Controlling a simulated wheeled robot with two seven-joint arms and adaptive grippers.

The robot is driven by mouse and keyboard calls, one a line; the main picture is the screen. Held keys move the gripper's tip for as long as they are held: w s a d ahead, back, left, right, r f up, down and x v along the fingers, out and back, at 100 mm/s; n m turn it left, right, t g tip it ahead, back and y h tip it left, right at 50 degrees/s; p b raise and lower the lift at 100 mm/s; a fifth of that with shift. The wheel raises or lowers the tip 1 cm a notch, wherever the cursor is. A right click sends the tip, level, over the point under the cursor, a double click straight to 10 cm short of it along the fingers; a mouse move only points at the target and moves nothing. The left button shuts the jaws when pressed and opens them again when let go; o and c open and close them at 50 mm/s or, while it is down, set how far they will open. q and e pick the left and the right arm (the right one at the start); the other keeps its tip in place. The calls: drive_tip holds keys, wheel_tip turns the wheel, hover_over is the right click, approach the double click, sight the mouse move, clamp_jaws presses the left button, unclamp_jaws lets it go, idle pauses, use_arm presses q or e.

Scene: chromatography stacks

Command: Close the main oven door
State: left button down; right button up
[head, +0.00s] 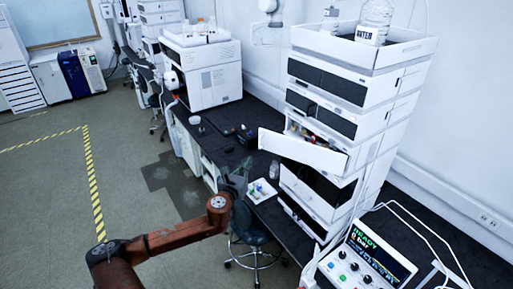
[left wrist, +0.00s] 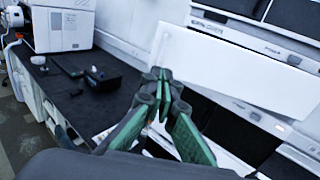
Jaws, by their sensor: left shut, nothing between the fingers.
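The oven door (head: 303,153) is a white panel on the middle unit of the tall instrument stack. It stands open, swung out to the left, with the compartment (head: 318,130) showing behind it. In the left wrist view the door (left wrist: 235,75) fills much of the upper right. My left gripper (left wrist: 158,76) is shut and empty, its tips in front of the door's left end. I cannot tell whether they touch it. In the head view this gripper (head: 236,181) is small and dark, below and left of the door. My right gripper is not in view.
A black bench (head: 225,145) runs along the wall under the stack (head: 350,80). A small tray (head: 261,191) sits on it below the door. A stool (head: 250,225) stands in front. A control box (head: 365,260) is at lower right. Floor is free at left.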

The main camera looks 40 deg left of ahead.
use_arm(q)
drive_tip(key=p+x, duration=0.2)
drive_tip(key=x, duration=0.8)
drive_tip(key=shift+w, duration=0.2)
